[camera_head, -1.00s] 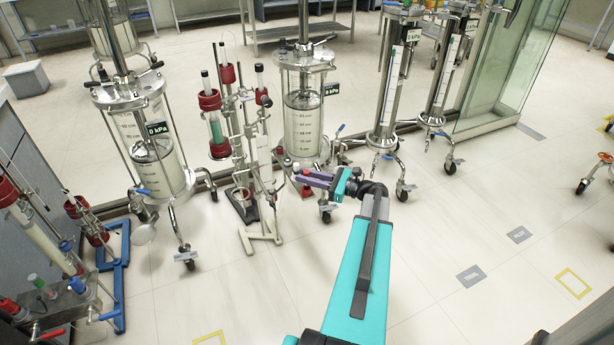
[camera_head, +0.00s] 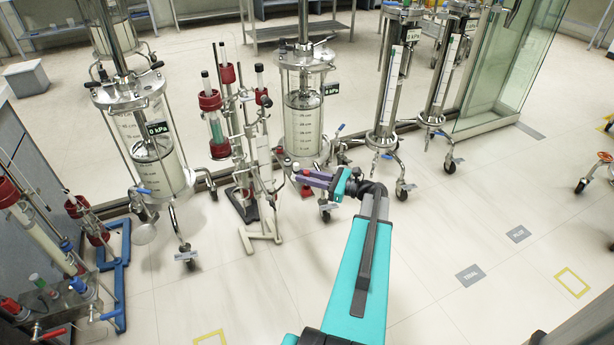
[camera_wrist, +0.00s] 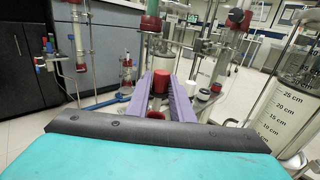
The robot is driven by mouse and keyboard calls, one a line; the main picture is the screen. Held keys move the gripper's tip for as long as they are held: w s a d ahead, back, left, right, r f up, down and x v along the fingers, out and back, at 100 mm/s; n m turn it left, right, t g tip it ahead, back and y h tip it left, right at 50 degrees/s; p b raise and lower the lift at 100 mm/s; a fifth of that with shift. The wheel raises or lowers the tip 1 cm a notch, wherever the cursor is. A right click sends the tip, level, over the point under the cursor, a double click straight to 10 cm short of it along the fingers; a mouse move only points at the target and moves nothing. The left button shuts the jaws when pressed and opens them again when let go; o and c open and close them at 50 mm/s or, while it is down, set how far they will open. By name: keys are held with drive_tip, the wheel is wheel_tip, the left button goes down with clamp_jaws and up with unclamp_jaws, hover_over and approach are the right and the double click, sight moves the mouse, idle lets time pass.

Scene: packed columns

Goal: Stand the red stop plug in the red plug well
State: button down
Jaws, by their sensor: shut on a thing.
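My gripper (camera_head: 304,178) has purple fingers and is low in front of the middle glass column in the head view. In the wrist view the gripper (camera_wrist: 163,84) is shut on the red stop plug (camera_wrist: 161,81), which shows between the far ends of the fingers. Another red round thing (camera_wrist: 155,115) shows between the fingers, nearer the palm and partly hidden. I cannot tell if it is the red plug well. In the head view the plug is too small to make out clearly.
The middle glass column (camera_head: 304,125) stands on a wheeled frame just behind my gripper. A stand with red-capped tubes (camera_head: 215,125) is to its left. Another wheeled column (camera_head: 150,150) stands further left.

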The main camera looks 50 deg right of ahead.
drive_tip(key=shift+f, duration=1.7)
idle(0.8)
drive_tip(key=c, duration=1.5)
unclamp_jaws()
drive_tip(key=shift+s+d, duration=0.1)
drive_tip(key=shift+s, duration=0.05)
drive_tip(key=v, duration=1.3)
drive_tip(key=shift+s, duration=0.25)
